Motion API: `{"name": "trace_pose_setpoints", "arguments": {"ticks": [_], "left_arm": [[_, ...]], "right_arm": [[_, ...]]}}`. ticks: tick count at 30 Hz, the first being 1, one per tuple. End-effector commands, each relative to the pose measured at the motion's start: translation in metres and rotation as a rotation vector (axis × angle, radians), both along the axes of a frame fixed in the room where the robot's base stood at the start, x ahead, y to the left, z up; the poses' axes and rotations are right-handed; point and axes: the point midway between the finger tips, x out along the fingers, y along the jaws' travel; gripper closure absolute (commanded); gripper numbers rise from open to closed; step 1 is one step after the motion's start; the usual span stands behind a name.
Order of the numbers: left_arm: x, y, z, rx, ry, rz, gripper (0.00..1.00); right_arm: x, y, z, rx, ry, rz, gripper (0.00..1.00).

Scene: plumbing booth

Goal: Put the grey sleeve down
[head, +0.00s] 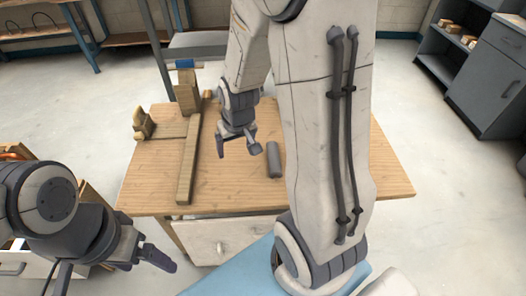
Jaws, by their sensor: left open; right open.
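The grey sleeve (273,160) is a small dark grey cylinder on the wooden table (330,192), lying or standing just right of my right gripper (238,149). My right gripper is open, points down over the table and holds nothing. One of its fingers is close to the sleeve, with a small gap visible between them. My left gripper (157,250) is open and empty at the lower left, in front of the table's near left corner and well away from the sleeve.
A long wooden bar (187,165) lies on the table left of my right gripper. Wooden blocks (187,92) stand at the back left. My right arm hides the table's middle right. A grey cabinet (490,85) stands at the far right.

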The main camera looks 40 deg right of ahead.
Motion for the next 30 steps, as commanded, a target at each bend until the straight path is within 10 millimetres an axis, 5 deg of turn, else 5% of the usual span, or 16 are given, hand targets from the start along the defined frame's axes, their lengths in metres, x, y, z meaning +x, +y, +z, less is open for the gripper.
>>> {"name": "trace_pose_setpoints", "arguments": {"ticks": [1, 3, 9, 30], "left_arm": [[0.000, 0.000, -0.010, 0.000, 0.000, 0.000, 0.13], [0.000, 0.000, -0.015, 0.000, 0.000, 0.000, 0.13], [0.000, 0.000, -0.023, 0.000, 0.000, 0.000, 0.13], [0.000, 0.000, -0.020, 0.000, 0.000, 0.000, 0.13]], "right_arm": [[0.003, -0.034, -0.023, -0.006, -0.012, -0.090, 0.12], [0.005, -0.071, -0.040, -0.019, -0.038, -0.181, 0.12], [-0.001, -0.135, -0.067, -0.044, -0.085, -0.332, 0.12], [0.024, -0.154, -0.138, -0.050, -0.092, -0.353, 0.12]]}}
